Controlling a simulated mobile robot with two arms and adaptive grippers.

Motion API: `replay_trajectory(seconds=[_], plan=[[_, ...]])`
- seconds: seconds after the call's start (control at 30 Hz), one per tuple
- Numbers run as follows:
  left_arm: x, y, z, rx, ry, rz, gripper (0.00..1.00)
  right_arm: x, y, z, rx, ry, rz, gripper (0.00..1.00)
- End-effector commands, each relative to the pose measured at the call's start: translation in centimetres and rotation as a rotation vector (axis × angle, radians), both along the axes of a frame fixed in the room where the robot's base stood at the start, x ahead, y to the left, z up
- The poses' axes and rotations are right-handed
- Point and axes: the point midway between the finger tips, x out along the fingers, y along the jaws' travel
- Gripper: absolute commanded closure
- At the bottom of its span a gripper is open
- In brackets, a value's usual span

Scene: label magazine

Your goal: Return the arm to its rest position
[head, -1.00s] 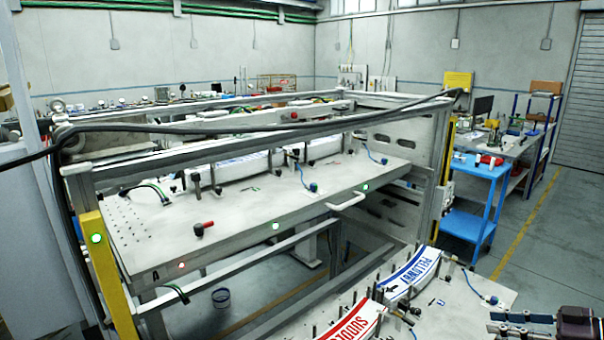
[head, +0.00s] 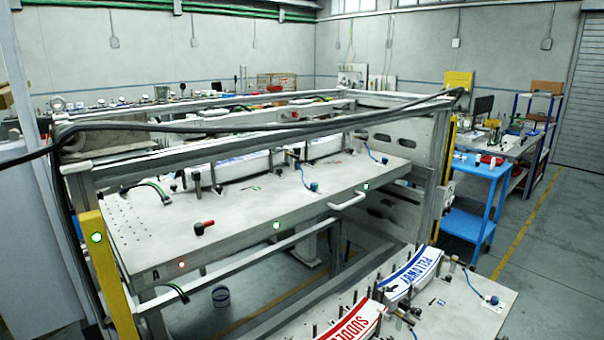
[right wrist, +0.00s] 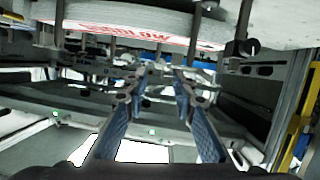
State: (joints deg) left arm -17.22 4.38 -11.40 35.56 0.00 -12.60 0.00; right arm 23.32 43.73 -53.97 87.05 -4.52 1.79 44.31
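My right gripper (right wrist: 160,88) shows in the right wrist view with its two blue-padded fingers apart and nothing between them. It is not in the head view now. My left gripper is in neither view. A white label stack with red print (right wrist: 145,30) spans the top of the right wrist view, beyond the fingers and apart from them. In the head view, a blue-printed label stack (head: 410,274) and a red-printed label stack (head: 352,318) lie on the lower, near plate (head: 462,312), held between upright pins.
A blue cart (head: 474,205) stands right. The floor at far right (head: 555,235) is clear.

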Motion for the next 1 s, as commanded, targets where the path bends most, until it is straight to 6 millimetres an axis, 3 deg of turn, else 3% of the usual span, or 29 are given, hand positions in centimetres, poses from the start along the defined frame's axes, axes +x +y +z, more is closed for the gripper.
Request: replay_trajectory(seconds=[0.03,0.1,0.3,0.47,0.7,1.0], plan=[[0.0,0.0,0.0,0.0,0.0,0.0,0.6,-1.3,2.0,-0.4,0.01,0.02,-0.032,0.75],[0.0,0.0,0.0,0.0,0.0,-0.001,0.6,-2.6,3.4,-0.7,0.001,0.048,-0.087,0.75],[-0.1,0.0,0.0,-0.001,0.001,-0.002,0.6,-7.5,4.5,-1.5,-0.046,0.184,-0.248,0.75],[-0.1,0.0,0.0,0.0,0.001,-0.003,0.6,-12.9,2.5,-2.5,-0.11,0.35,-0.367,0.75],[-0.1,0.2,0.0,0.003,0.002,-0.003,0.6,-22.0,-1.9,-3.8,-0.216,0.609,-0.478,0.75],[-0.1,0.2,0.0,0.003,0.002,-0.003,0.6,-31.2,-5.6,-4.1,-0.303,0.843,-0.533,0.75]])
